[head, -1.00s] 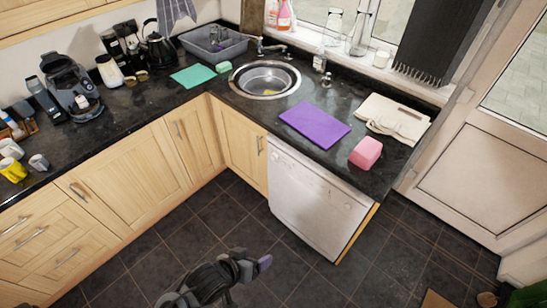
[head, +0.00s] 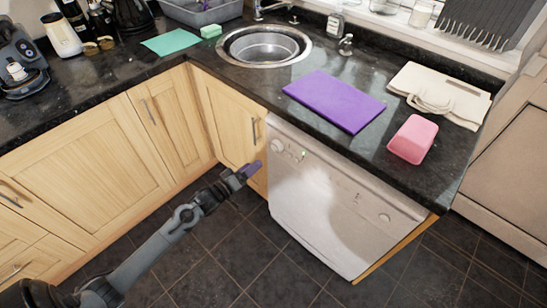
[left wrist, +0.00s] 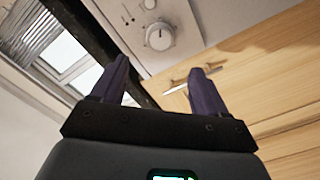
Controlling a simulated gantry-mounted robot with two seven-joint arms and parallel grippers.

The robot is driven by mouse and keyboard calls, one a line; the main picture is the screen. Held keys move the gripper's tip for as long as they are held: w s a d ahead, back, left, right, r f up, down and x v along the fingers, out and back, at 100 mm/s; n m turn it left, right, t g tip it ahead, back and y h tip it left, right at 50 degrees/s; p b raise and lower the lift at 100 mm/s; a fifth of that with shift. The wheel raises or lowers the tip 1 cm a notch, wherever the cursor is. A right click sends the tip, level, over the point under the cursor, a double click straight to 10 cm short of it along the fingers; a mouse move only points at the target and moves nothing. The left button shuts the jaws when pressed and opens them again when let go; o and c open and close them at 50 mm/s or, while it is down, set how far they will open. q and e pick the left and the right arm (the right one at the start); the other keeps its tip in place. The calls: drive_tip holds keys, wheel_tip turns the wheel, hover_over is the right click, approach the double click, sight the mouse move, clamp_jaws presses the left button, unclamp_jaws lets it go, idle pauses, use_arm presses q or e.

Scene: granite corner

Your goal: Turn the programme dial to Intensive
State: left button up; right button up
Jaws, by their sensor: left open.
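The white dishwasher (head: 335,205) is built in under the counter, with its door shut. Its round programme dial (head: 277,146) is at the left end of the control panel. In the left wrist view the dial (left wrist: 160,37) is a pale round knob just beyond my fingertips. Its programme labels are too small to read. My left gripper (head: 252,168), with purple fingers, is to the left of the dial and a little lower. In the left wrist view the left gripper (left wrist: 160,68) is open, with nothing between its fingers. My right gripper is not in view.
A wooden cupboard door with a metal handle (head: 254,130) is close to my left gripper. On the counter above are a purple board (head: 333,100), a pink block (head: 413,139), a folded cloth (head: 440,93) and a round sink (head: 264,46). The dark tiled floor (head: 240,265) is clear.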

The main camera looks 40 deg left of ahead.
sight(274, 149)
use_arm(q)
drive_tip(key=w, duration=0.3)
drive_tip(key=w+b, duration=0.1)
drive_tip(key=w, duration=0.3)
drive_tip(key=w+d+b, duration=0.1)
drive_tip(key=w, duration=0.3)
drive_tip(key=shift+w+f, duration=0.2)
drive_tip(key=shift+w, duration=0.05)
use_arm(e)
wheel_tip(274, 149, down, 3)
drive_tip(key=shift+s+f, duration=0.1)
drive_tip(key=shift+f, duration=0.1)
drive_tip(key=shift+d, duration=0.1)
use_arm(q)
drive_tip(key=c, duration=1)
drive_tip(key=shift+c, duration=0.2)
